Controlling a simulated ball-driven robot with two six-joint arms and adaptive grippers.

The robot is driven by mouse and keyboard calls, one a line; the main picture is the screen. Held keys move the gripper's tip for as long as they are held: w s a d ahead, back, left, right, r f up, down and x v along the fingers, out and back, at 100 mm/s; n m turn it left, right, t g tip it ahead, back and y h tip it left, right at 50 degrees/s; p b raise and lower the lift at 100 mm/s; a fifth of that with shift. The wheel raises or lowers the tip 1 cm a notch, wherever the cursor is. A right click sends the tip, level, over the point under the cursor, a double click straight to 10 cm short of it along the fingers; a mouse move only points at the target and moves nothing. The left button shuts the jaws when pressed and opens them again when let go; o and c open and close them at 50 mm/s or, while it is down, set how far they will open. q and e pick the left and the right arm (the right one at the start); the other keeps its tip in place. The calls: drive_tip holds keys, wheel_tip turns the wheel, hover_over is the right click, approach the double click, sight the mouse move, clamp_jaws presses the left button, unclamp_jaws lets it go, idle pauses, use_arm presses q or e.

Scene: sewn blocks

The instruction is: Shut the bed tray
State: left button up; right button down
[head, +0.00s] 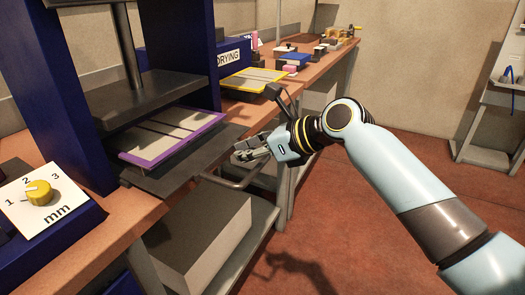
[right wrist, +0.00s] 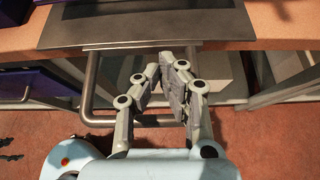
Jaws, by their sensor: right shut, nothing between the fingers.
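The bed tray (head: 205,150) is a dark flat plate sticking out from the front of the blue press. A purple-framed board with pale panels (head: 165,140) lies on it. A grey bar handle (head: 232,186) shows below the tray's front edge. In the right wrist view, the tray (right wrist: 150,28) spans the top and the U-shaped handle (right wrist: 88,90) is below it. My right gripper (head: 240,155) is shut and empty in front of the tray; its fingers (right wrist: 168,60) overlap the handle area, and I cannot tell whether they touch. My left gripper is out of view.
A blue press frame (head: 180,40) with a dark upper plate (head: 150,95) stands over the tray. A dial panel (head: 40,200) is at the left. A yellow-framed board (head: 253,79) lies further along the bench. A grey box (head: 200,240) sits below.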

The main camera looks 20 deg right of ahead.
sight(220, 149)
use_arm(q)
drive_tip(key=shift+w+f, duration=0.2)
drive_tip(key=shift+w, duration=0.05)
use_arm(e)
drive_tip(key=shift+x, duration=1)
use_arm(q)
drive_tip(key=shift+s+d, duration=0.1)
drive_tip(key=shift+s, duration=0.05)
use_arm(e)
drive_tip(key=shift+w+a+r+p, duration=0.15)
drive_tip(key=shift+w+r+p, duration=0.05)
drive_tip(key=shift+w+p, duration=0.1)
drive_tip(key=w+a+p, duration=0.2)
drive_tip(key=shift+w+a, duration=0.1)
drive_tip(key=shift+w, duration=0.2)
drive_tip(key=shift+w+a+f, duration=0.1)
drive_tip(key=shift+a, duration=0.05)
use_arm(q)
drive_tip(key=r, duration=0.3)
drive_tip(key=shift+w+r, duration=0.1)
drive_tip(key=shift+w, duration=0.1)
use_arm(e)
drive_tip(key=shift+f, duration=0.1)
